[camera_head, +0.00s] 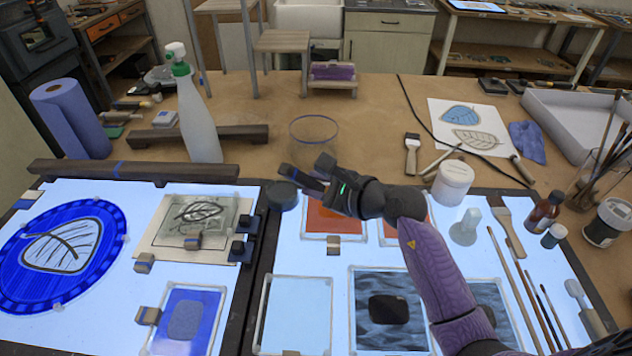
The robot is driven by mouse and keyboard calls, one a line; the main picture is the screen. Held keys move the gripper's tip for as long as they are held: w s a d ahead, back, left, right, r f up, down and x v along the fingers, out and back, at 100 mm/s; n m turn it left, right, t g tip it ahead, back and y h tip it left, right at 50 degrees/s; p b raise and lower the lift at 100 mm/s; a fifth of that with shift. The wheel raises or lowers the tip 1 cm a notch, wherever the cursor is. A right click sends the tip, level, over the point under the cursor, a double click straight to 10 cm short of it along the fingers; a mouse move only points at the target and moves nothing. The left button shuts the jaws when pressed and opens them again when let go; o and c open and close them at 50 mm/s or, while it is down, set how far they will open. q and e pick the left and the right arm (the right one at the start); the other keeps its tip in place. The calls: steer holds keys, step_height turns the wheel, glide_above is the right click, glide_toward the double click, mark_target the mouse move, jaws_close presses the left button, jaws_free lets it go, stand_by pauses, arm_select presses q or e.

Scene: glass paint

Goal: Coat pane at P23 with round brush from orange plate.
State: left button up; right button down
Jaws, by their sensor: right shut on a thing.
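My right gripper (305,173) reaches in from the lower right, over the back edge of the right light table. It is shut on a dark round thing (282,196) at its fingertips; I cannot tell whether this is the round brush. The orange plate (325,222) lies just below and in front of the gripper, partly hidden by my arm. Panes lie nearer me: a pale one (295,312), a dark rippled one (365,336) with a black patch, and a blue one (205,335) at left. No P23 label is readable. My left gripper is not in view.
Thin brushes (523,285) lie at the right.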

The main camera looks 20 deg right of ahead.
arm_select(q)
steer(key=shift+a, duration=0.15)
arm_select(e)
steer(key=shift+f+b, duration=0.3)
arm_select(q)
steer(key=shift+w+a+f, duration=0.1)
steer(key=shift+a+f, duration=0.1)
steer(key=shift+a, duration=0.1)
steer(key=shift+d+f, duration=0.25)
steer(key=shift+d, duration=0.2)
arm_select(e)
steer(key=shift+f, duration=0.2)
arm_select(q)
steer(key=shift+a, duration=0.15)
